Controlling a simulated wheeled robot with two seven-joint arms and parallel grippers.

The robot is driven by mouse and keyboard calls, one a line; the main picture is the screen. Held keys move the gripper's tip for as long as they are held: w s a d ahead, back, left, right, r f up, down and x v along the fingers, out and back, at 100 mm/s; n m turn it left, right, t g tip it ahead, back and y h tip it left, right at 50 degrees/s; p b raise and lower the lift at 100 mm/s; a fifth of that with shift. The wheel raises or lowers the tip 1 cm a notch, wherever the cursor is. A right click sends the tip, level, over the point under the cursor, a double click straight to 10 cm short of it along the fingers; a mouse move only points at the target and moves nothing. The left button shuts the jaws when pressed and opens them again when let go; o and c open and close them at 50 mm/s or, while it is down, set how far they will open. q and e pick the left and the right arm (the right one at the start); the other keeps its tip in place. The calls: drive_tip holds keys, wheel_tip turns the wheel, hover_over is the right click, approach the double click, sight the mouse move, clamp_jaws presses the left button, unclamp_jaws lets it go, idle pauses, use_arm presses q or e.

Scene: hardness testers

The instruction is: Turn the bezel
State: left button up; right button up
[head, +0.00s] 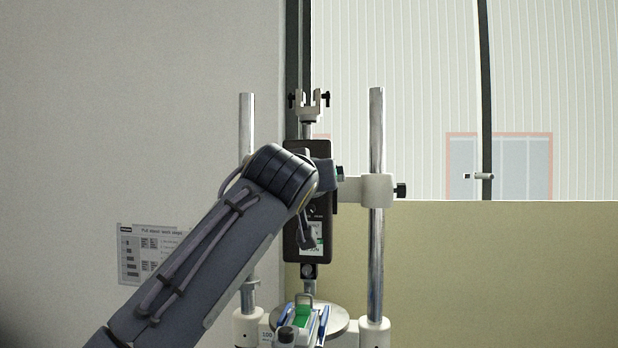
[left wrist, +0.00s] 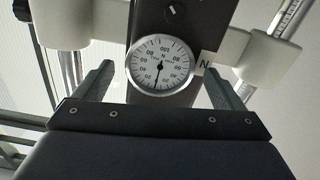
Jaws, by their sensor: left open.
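The dial gauge (left wrist: 161,54) faces me in the left wrist view, a round white face with black digits and a dark needle pointing down. Its pale ring-shaped bezel (left wrist: 128,66) surrounds the face. My left gripper (left wrist: 158,70) is open, with one finger on each side of the bezel and visible gaps between. I cannot tell their depth apart from the bezel. In the head view, my left arm covers the dial and most of the gripper in front of the dark tester body (head: 322,150). My right gripper is not in view.
Two steel columns flank the tester, left (head: 246,120) and right (head: 376,120), with a white crossbar clamp (head: 365,190). Below is a round metal plate (head: 338,318) with green and blue items. A printed notice (head: 150,250) hangs on the left wall. Right of the stand looks clear.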

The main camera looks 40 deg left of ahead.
use_arm(q)
drive_tip(key=b+v, duration=0.2)
drive_tip(key=v, duration=0.6)
idle(0.6)
